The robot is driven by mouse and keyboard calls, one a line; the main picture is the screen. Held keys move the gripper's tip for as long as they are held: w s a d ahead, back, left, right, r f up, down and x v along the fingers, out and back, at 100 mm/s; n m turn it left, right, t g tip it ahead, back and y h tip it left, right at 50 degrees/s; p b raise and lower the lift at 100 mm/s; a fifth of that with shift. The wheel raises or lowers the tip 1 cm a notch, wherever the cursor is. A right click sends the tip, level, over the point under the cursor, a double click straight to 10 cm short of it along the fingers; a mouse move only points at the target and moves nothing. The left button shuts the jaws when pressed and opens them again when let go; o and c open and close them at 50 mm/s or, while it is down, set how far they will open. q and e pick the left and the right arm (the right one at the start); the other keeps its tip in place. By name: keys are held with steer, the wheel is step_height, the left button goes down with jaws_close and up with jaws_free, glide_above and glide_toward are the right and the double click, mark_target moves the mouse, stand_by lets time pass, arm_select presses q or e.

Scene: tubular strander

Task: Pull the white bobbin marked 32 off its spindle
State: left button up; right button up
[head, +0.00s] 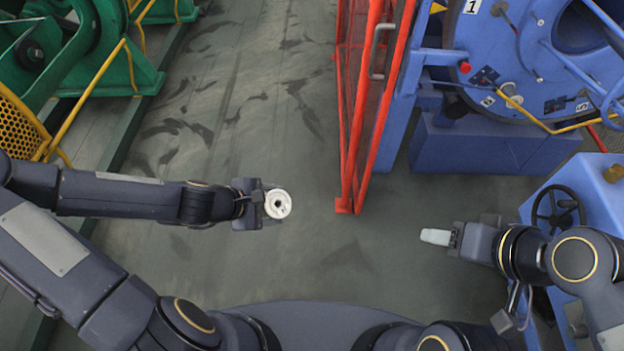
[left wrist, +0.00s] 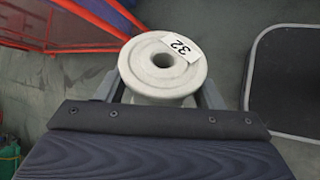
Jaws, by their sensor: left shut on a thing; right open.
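The white bobbin (left wrist: 140,75) carries a label reading 32 and shows its flange and dark centre hole in the left wrist view. It also shows in the head view (head: 278,204), in front of my left gripper (head: 262,203). My left gripper, whose fingers show on both sides of the bobbin in the left wrist view (left wrist: 162,90), is shut on it. The bobbin is held in the air over open floor, with no spindle seen through it.
A red mesh gate (head: 362,110) stands just right of the bobbin. Behind it is the blue machine (head: 470,150) marked 1. A blue cabinet with a handwheel (head: 558,212) is beside my right arm. Green machinery (head: 120,75) stands at the upper left. The grey floor between is clear.

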mark_target(281, 204)
arm_select(q)
steer(key=d+r+h, duration=0.1)
steer(key=d+r+g+h, duration=0.1)
steer(key=shift+s+d, duration=0.35)
steer(key=d+r+g+h, duration=0.1)
steer(key=d+r, duration=0.1)
steer(key=r, duration=0.2)
steer(key=s+d+r+g+h, duration=0.1)
steer(key=d+r+h, duration=0.1)
steer(key=r, duration=0.1)
steer(key=d+r+n+g+h, duration=0.1)
steer(key=d+r, duration=0.2)
steer(key=r, duration=0.1)
steer(key=shift+s+r+g+b, duration=0.2)
steer(key=shift+r+g+b, duration=0.15)
steer(key=shift+g+b, duration=0.05)
steer(key=shift+a, duration=0.1)
